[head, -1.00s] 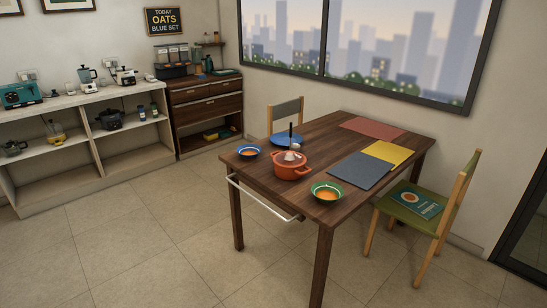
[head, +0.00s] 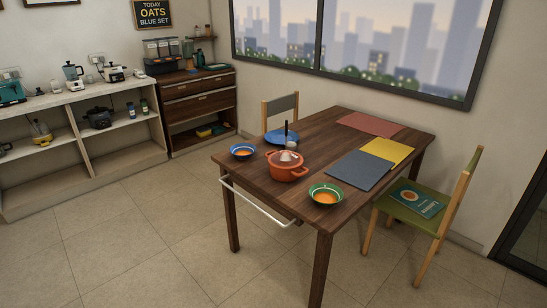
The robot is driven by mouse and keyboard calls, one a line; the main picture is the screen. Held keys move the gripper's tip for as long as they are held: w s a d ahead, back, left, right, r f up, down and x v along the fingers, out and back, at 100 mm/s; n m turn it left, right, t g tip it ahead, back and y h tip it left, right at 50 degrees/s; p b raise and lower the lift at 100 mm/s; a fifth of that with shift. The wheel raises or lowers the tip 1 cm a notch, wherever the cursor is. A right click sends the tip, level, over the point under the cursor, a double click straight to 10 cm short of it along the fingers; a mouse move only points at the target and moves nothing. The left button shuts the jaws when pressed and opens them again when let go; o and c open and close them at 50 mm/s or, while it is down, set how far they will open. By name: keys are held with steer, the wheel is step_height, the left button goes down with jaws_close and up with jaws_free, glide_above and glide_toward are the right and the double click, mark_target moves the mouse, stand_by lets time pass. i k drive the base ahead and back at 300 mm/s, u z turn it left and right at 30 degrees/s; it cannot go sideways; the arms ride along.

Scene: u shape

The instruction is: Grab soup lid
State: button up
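An orange soup pot (head: 288,172) with side handles stands on the dark wooden table, near its left front part. Its top looks covered by an orange lid (head: 283,158) with a pale piece on it, too small to make out clearly. A dark upright handle (head: 286,132) rises at the pot's back; I cannot tell whether it stands in the pot or behind it. My gripper is not in view.
A blue bowl (head: 243,151) and a green bowl (head: 325,195) flank the pot; a blue plate (head: 275,138) lies behind. A white rail (head: 255,204) runs along the table's near left side. Chairs stand behind (head: 281,105) and right (head: 425,212). Floor (head: 140,240) at front left is clear.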

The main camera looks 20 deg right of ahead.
mark_target(272, 162)
steer(key=u, duration=0.85)
steer(key=i, duration=1.15)
steer(key=u, duration=0.45)
